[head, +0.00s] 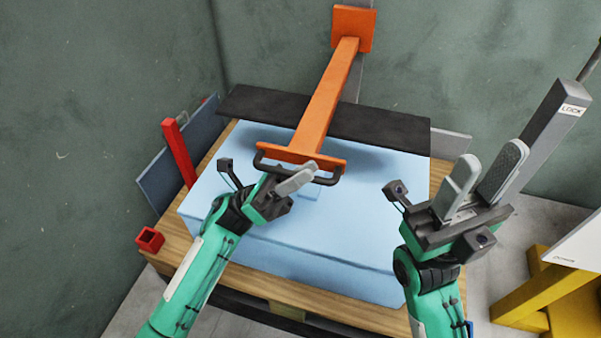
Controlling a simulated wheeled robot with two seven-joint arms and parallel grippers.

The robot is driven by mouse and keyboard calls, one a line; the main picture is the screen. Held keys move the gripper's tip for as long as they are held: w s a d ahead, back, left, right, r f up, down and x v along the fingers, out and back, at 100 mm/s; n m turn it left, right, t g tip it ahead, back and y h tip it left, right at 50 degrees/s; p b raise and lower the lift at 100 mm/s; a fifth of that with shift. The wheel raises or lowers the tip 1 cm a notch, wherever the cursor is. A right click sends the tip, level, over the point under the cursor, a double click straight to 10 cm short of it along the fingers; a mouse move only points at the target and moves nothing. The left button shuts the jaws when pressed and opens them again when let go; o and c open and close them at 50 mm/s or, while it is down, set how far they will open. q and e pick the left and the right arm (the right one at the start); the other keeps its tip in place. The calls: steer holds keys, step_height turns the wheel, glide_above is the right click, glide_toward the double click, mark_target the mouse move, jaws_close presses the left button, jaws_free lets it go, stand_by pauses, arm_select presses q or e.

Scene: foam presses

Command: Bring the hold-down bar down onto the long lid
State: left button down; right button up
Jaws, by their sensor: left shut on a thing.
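The orange hold-down bar (327,97) runs from an orange block at the back wall toward me, ending in a crosspiece with a black handle (327,180). My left gripper (306,178) is shut on this handle, partly covering it. The long lid looks to be the dark flat board (385,124) lying across the back of the pale blue foam block (385,190). The bar passes over the board; I cannot tell whether they touch. My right gripper (480,176) is open, its two pale fingers apart, in front of a grey lever marked LOCK (552,115). The lever's lower end is hidden.
The foam sits on a wooden pallet-like base (170,262). A red post (179,152) and a short red square tube (150,239) stand at its left. A yellow frame (540,292) with a white panel (580,245) is at lower right. Walls close in behind.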

arm_select(q)
steer(key=c, duration=1.7)
jaws_free()
steer(key=shift+a+f, duration=0.1)
steer(key=shift+a, duration=0.05)
steer(key=a, duration=0.4)
steer(key=w+a+p, duration=0.1)
steer(key=a, duration=0.3)
steer(key=a+p, duration=0.1)
steer(key=a, duration=0.3)
steer(key=shift+w+a+f, duration=0.15)
steer(key=shift+a+f, duration=0.2)
steer(key=shift+a, duration=0.05)
